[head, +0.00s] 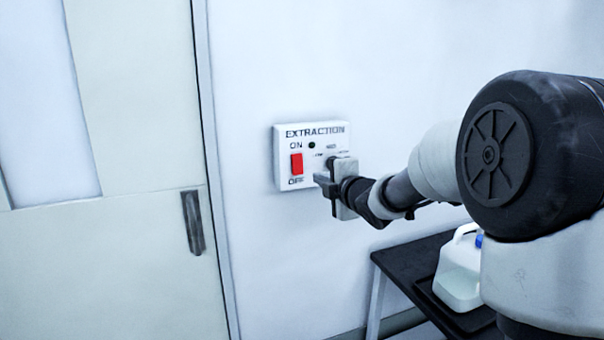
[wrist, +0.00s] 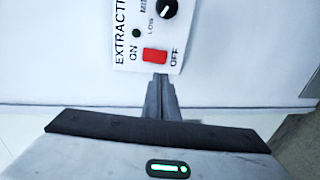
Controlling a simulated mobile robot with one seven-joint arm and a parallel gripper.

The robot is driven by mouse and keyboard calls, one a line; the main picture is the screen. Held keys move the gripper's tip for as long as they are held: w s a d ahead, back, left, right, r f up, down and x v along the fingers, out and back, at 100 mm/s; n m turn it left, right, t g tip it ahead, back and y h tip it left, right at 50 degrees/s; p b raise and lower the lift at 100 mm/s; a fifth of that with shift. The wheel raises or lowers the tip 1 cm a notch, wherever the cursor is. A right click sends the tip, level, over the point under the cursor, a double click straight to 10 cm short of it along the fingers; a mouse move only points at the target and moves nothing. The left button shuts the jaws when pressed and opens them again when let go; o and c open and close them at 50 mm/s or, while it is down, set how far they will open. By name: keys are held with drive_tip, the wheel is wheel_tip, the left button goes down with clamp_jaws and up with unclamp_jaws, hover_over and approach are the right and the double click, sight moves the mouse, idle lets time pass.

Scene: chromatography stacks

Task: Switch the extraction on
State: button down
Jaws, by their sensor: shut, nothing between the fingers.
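The white extraction panel (head: 283,140) is fixed to the wall. Its red rocker switch (head: 296,164) sits at the left, with ON printed above and OFF below; the switch also shows in the wrist view (wrist: 155,55). I cannot tell which way the rocker is tipped. A small dark green lamp (head: 311,145) near ON looks unlit. My gripper (head: 319,180) is shut and empty, in front of the panel's lower part. In the wrist view its fingertips (wrist: 160,77) appear just below the switch in the picture. I cannot tell whether they touch the panel.
A black knob (wrist: 165,8) marked LOW and MID is on the panel; my gripper partly hides it in the head view. A door with a dark handle (head: 193,222) is at left. A dark table (head: 398,264) holding a white jug (head: 458,272) stands lower right.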

sight(298, 173)
drive_tip(key=p+x, duration=0.1)
drive_tip(key=x, duration=1.2)
drive_tip(key=shift+w+a+f+p, duration=0.1)
drive_tip(key=shift+w+p, duration=0.2)
drive_tip(key=shift+p, duration=0.1)
drive_tip(key=shift+w, duration=0.15)
drive_tip(key=f+b, duration=0.1)
drive_tip(key=b, duration=0.3)
drive_tip(key=shift+w+a+f, duration=0.1)
drive_tip(key=shift+w+f, duration=0.05)
drive_tip(key=shift+f, duration=0.05)
drive_tip(key=shift+r+t, duration=0.3)
drive_tip(key=shift+r, duration=0.3)
